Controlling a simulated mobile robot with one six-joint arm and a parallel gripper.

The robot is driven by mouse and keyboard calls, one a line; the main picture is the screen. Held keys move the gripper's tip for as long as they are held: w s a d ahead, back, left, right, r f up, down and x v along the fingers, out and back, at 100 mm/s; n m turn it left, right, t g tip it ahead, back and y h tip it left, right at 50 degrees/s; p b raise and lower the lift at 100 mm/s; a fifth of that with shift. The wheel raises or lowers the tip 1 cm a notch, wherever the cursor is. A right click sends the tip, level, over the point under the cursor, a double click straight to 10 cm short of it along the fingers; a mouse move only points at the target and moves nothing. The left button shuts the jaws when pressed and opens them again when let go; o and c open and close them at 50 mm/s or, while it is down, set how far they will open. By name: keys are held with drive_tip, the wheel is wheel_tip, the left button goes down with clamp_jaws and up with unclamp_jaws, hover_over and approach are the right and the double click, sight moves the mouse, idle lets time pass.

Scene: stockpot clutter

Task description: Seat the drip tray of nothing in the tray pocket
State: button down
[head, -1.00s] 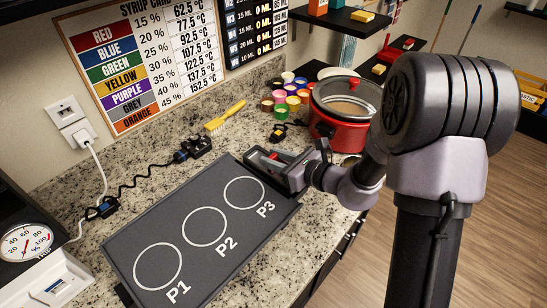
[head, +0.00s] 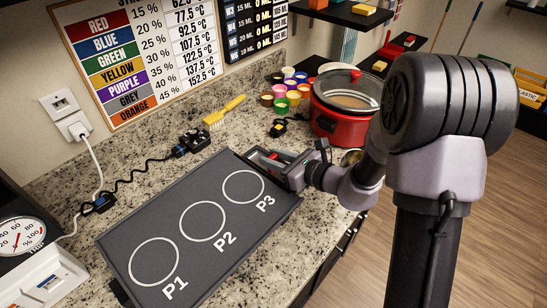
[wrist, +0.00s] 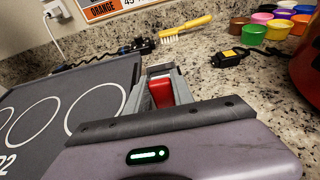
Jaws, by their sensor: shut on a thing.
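My gripper (head: 268,160) is low over the counter at the far right corner of the dark board (head: 152,192). Its fingers (wrist: 160,75) are shut on a small red piece (wrist: 161,93), which also shows in the head view (head: 273,156). Whether this red piece is part of the drip tray I cannot tell, as the gripper body hides what lies below it. The board carries white rings marked P1, P2 and P3. I cannot make out the tray pocket in either view.
A red pot (head: 342,122) with a glass lid stands behind the gripper. Several coloured cups (head: 292,94), a yellow brush (head: 224,111) and a black adapter (head: 278,128) lie along the back. A cable (head: 140,172) runs left. A gauge (head: 20,238) stands at far left.

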drive_tip(key=shift+f, duration=0.25)
drive_tip(key=c, duration=1)
unclamp_jaws()
